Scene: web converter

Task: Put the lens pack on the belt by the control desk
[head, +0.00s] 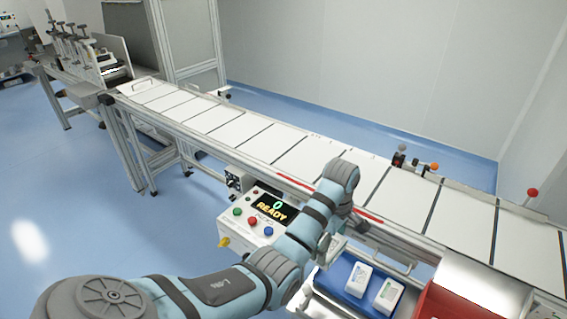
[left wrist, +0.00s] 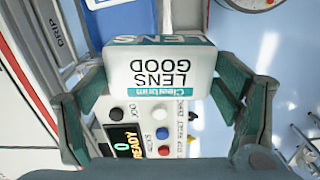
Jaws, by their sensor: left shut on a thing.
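My left gripper (left wrist: 160,82) is shut on a white lens pack (left wrist: 158,60) with a teal band and the words "LENS GOOD". In the left wrist view its two green-grey fingers grip the pack from both sides. In the head view my left arm covers much of this gripper, near the belt's front edge and right of the control desk (head: 252,224). The desk reads "0 READY" and has coloured buttons; it also shows in the left wrist view (left wrist: 150,135), beyond the pack. The belt (head: 262,137) of white panels runs behind the desk. My right gripper is out of view.
A blue tray (head: 335,272) with two white packs (head: 358,280) stands below the belt's near side, beside a red bin (head: 440,303). A red knob (head: 532,192) stands at the belt's far right edge. The belt's panels behind the desk are bare.

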